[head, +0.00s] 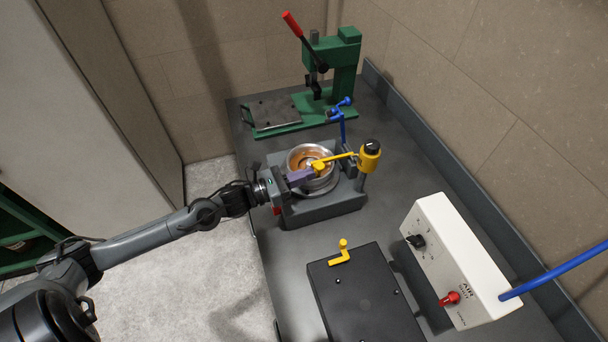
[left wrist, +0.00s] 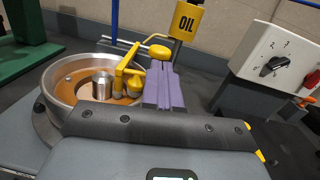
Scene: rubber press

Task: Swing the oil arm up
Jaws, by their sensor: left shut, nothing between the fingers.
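The yellow oil arm (head: 336,160) reaches left from the yellow oil can (head: 369,157) with the black cap. It lies across a round metal bowl (head: 300,153) with an orange-brown inside. In the left wrist view the arm (left wrist: 125,65) ends in a yellow knob (left wrist: 159,52), and the can is labelled OIL (left wrist: 187,22). My left gripper (head: 310,174) has purple fingers, which also show in the left wrist view (left wrist: 165,88). It is shut and empty, close beside the arm's end at the bowl's front rim. Whether it touches the arm, I cannot tell. My right gripper is out of view.
A green press (head: 335,65) with a red-handled lever stands behind the bowl. A blue fitting (head: 341,112) rises beside it. In front lie a black plate (head: 365,300) with a yellow handle and a white AIR control box (head: 456,262). A wall borders the right.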

